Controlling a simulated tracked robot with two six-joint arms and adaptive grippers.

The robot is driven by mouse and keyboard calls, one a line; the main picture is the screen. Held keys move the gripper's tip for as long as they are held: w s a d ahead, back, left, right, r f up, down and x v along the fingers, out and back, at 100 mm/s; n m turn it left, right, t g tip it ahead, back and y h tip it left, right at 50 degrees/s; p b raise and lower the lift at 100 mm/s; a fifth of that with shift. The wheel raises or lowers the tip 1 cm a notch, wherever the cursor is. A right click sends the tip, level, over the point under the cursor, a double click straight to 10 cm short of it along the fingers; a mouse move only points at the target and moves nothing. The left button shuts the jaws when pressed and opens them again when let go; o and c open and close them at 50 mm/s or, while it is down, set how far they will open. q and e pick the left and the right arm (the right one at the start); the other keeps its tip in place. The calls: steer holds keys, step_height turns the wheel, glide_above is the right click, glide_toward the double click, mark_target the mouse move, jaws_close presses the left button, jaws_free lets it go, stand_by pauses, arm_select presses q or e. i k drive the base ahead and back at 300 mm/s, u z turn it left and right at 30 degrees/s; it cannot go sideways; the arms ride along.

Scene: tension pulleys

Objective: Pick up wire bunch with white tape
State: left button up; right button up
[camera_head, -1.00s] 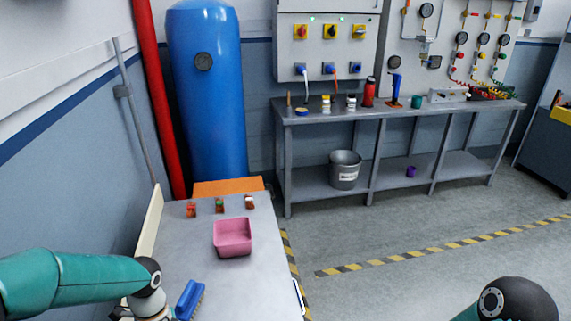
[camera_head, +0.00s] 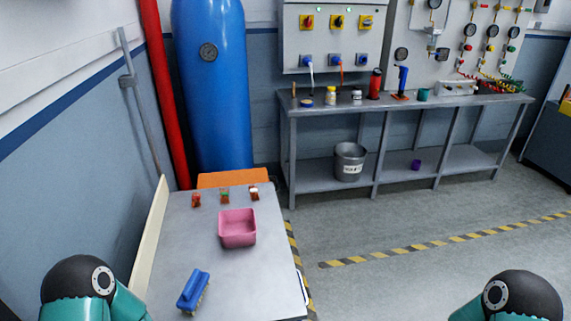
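Three small wire bunches lie in a row at the far end of the near grey table. The right one, with white tape (camera_head: 254,192), is closest to the table's right edge. The middle one has green tape (camera_head: 225,194), and the left one looks red (camera_head: 196,200). Both my arms show only as teal and dark joints at the bottom left and bottom right. Neither gripper is in view, and no gripper is near the bunches.
A pink bin (camera_head: 237,228) and a blue brush (camera_head: 193,290) are on the near table (camera_head: 250,285). An orange surface (camera_head: 233,180) adjoins its far end. A long workbench (camera_head: 420,101) stands at the back right. Open floor lies between.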

mark_target(253, 191)
steer(key=z, duration=1.15)
steer(key=i, duration=3.4)
steer(key=u, duration=1.6)
steer(key=i, duration=0.25)
steer(key=u, duration=0.05)
